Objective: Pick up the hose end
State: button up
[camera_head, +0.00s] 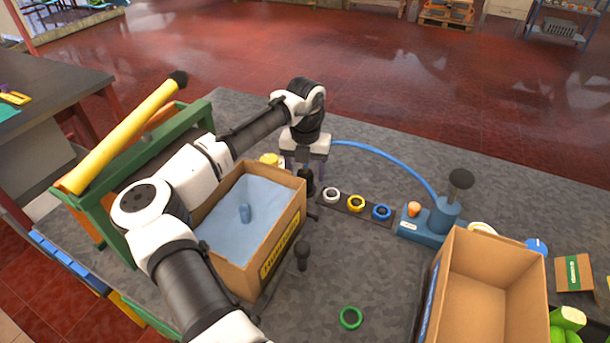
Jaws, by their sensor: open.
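A blue hose (385,157) arches from the blue pump (443,215) on the table toward my gripper (306,168) and passes out of sight behind its white body. My gripper points down over the table, behind the far right corner of the left cardboard box, with its fingers apart. A dark upright piece (308,182) stands between and below the fingers. It may be the hose end, but its link to the hose is hidden. I cannot tell whether the fingers touch it.
The left cardboard box (287,236) has a light blue filling. A rack with white, yellow and blue rings (356,204) stands right of my gripper. An empty cardboard box (538,275) is at right. A green ring (351,318) lies in front; the table around it is mostly clear.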

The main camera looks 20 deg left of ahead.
jog(key=shift+f, duration=1.15)
jog(key=c, duration=1.2)
jog(key=shift+r, duration=0.15)
